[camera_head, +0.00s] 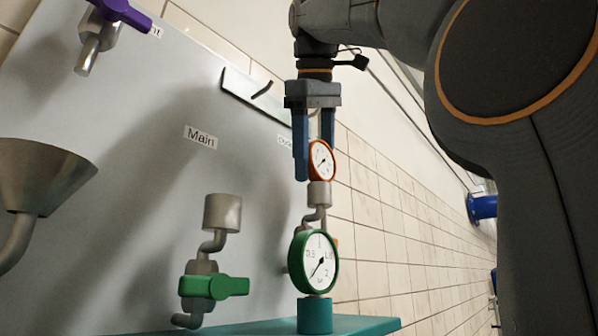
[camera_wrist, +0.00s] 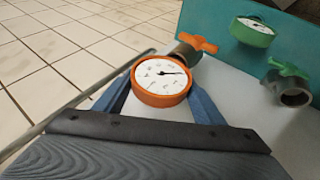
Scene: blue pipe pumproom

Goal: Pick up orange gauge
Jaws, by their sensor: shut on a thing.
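The orange gauge (camera_head: 321,160) has a round white dial with a black needle and an orange rim. In the head view it sits at the top of a metal pipe fitting (camera_head: 319,195); I cannot tell whether it touches the fitting. My gripper (camera_head: 314,165) points down from above with blue fingers on both sides of the gauge. In the wrist view the orange gauge (camera_wrist: 161,80) lies between the two blue fingers (camera_wrist: 160,98), which are shut on it. Its lower back side is hidden.
A green gauge (camera_head: 314,262) stands on a teal shelf (camera_head: 365,325) in front of the pipe. A green-handled valve (camera_head: 213,286) is to its left. An orange valve handle (camera_wrist: 198,42) is close behind the gauge. A grey panel labelled Main (camera_head: 200,137) rises at left.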

